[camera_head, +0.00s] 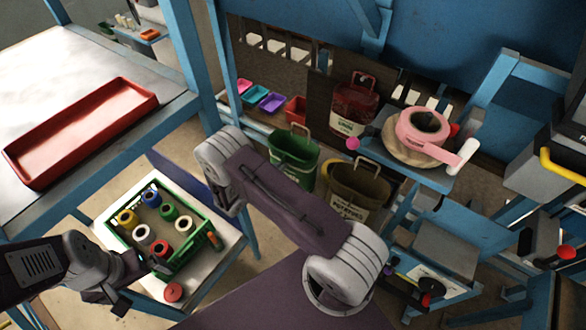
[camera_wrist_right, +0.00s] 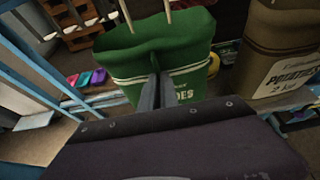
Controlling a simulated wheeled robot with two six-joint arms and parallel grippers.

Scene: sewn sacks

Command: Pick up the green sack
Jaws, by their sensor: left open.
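The green sack (camera_head: 292,158) stands upright among other sacks on the low shelf in the head view, its handle up, partly behind my right arm. In the right wrist view the green sack (camera_wrist_right: 190,58) fills the upper middle, with a white stripe and part of a label. My right gripper (camera_wrist_right: 156,82) has its fingers close together on the sack's front, with a fold of green cloth pinched between them. In the head view the right gripper is hidden behind its arm. My left gripper (camera_head: 128,288) is open beside the green crate, away from the sack.
A brown potato sack (camera_head: 352,195) stands close right of the green one, and a red sack (camera_head: 354,108) behind. A green crate (camera_head: 205,247) of coloured spools sits on a small table. A red tray (camera_head: 80,130) lies on the bench. Small coloured bins (camera_head: 271,102) line the shelf.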

